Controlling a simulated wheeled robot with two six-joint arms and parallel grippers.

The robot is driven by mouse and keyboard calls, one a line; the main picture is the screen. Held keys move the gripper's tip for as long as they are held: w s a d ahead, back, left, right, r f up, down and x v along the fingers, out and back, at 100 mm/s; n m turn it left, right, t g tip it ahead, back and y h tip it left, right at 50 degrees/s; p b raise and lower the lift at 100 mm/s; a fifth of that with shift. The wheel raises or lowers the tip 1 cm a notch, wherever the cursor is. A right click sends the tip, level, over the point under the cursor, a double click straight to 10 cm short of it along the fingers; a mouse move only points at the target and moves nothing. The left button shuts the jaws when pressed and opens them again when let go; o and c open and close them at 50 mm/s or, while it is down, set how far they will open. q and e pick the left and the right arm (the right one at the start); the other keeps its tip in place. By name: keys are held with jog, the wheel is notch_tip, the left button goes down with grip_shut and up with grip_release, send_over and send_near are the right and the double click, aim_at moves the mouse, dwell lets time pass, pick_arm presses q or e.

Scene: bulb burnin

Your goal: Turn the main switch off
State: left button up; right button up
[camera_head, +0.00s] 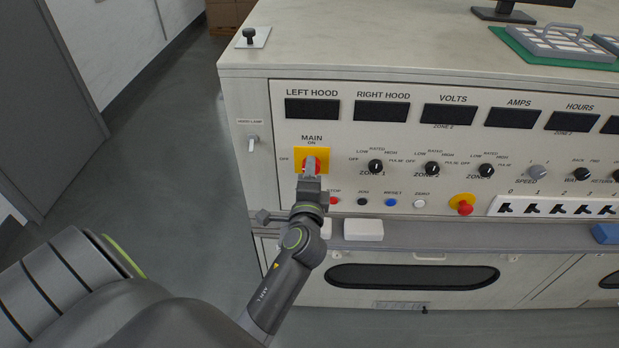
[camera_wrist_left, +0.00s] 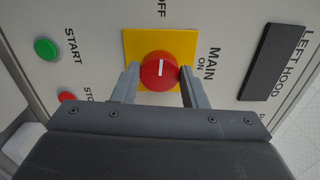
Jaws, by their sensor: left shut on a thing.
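The main switch is a red round knob (camera_wrist_left: 159,73) on a yellow plate (camera_wrist_left: 132,40), below the MAIN label. In the head view the yellow plate (camera_head: 299,154) is at the left of the panel, and my gripper covers most of the knob. My left gripper (camera_wrist_left: 158,82) is shut on the knob, one finger on each side. It also shows in the head view (camera_head: 311,168). In the left wrist view the knob's white mark lies along the line toward the OFF label, not toward ON. My right gripper is not in view.
A green START button (camera_wrist_left: 46,48) and a red stop button (camera_wrist_left: 67,97) sit near the switch. Several black selector knobs (camera_head: 376,167) and a red mushroom button (camera_head: 463,204) are to the right. A ledge (camera_head: 480,234) with a white block (camera_head: 363,229) runs below.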

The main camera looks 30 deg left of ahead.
pick_arm(q)
jog(key=shift+n, duration=0.5)
jog(key=o, duration=1)
